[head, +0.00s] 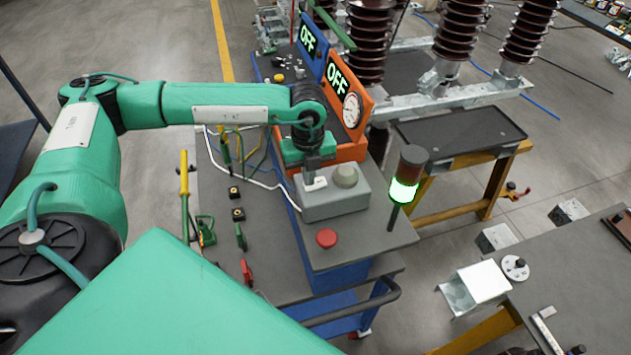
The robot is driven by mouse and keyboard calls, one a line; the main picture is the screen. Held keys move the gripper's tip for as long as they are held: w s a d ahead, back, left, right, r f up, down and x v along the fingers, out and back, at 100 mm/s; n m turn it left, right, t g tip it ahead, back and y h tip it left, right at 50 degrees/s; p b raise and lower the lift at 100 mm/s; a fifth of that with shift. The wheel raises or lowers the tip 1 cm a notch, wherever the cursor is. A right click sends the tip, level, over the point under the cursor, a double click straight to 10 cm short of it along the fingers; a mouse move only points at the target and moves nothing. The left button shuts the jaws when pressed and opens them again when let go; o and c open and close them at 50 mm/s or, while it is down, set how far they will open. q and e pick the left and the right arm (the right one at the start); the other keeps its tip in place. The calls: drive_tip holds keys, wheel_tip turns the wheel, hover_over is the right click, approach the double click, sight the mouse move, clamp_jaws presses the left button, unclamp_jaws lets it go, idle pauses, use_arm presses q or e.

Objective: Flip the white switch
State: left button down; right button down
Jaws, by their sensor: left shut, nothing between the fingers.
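The white switch (316,184) is on top of a grey control box (337,203), near its left end. A round pale knob (345,175) sits on the same box, to the right of the switch. My left gripper (312,174) is shut, with nothing held, and points down just above or at the white switch. Whether it touches the switch cannot be told. The gripper hides part of the switch, so its position is unclear. My right gripper is not in view.
Behind the box stands an orange panel (359,80) reading OFF with a gauge, and a blue OFF panel (312,48). A signal lamp (405,185) glows green at the right. A red button (327,239) is in front. Tools lie on the grey cart (262,268) at left.

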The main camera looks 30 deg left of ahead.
use_arm(q)
wheel_tip(320, 180, up, 7)
drive_tip(key=p, duration=0.2)
drive_tip(key=shift+f, duration=0.15)
idle(0.3)
idle(0.4)
drive_tip(key=shift+f, duration=0.1)
